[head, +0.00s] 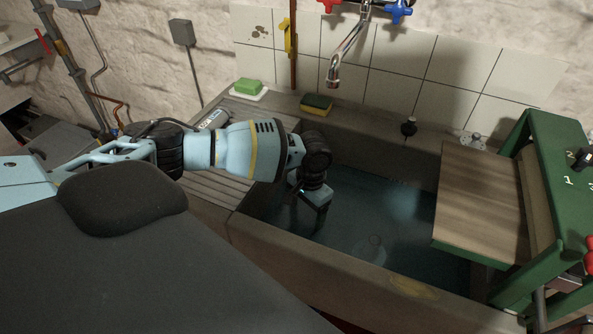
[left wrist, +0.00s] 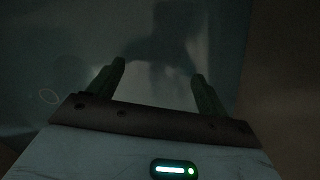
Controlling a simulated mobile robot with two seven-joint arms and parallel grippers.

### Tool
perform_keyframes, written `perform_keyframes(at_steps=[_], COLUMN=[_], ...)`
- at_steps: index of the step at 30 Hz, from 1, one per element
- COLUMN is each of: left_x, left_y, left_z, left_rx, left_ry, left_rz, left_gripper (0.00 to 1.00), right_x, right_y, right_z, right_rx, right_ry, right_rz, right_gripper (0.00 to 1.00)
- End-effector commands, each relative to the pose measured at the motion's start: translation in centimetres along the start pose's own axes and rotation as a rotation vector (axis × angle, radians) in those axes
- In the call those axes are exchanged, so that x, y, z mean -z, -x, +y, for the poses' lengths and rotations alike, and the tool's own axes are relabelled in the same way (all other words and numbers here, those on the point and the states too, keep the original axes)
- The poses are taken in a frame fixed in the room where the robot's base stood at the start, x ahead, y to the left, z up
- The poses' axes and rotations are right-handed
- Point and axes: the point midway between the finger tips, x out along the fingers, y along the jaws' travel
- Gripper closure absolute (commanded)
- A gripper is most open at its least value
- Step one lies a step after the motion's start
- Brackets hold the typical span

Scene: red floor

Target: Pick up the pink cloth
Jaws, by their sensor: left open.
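I see no pink cloth in either view. My left gripper (head: 311,206) reaches down into the stone sink (head: 262,246), over or in the dark bluish water (head: 345,225); I cannot tell if its tips are under the surface. In the dim left wrist view its two fingers (left wrist: 158,80) stand wide apart with nothing visible between them. A dark shadow lies on the surface ahead of them. My right gripper is in neither view.
A round, faint thing (head: 373,246) shows in the water. A green soap bar (head: 249,86) and a yellow sponge (head: 316,104) lie on the back ledge. The tap (head: 335,72) hangs above. A green machine with a wooden board (head: 482,200) covers the sink's right side.

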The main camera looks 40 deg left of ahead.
Motion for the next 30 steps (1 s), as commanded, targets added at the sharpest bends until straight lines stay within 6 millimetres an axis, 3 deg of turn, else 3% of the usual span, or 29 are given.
perform_keyframes(at_steps=[8, 15, 22, 30], left_x=[-0.5, -0.6, -0.5, -0.5], left_y=[-0.3, -2.5, -3.1, -6.8], left_z=[-0.7, -0.7, -0.7, -0.7], left_rx=[0.013, 0.012, 0.012, 0.013], left_ry=[0.026, 0.025, 0.023, 0.023], left_rz=[-0.031, -0.031, -0.029, -0.030], left_gripper=[0.22, 0.22, 0.22, 0.22], right_x=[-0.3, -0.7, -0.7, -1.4], right_y=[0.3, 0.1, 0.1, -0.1], right_z=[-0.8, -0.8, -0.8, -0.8], right_rx=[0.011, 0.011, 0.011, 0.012], right_ry=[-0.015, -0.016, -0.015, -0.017], right_rz=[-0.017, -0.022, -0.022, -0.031], right_gripper=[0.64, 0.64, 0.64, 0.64])
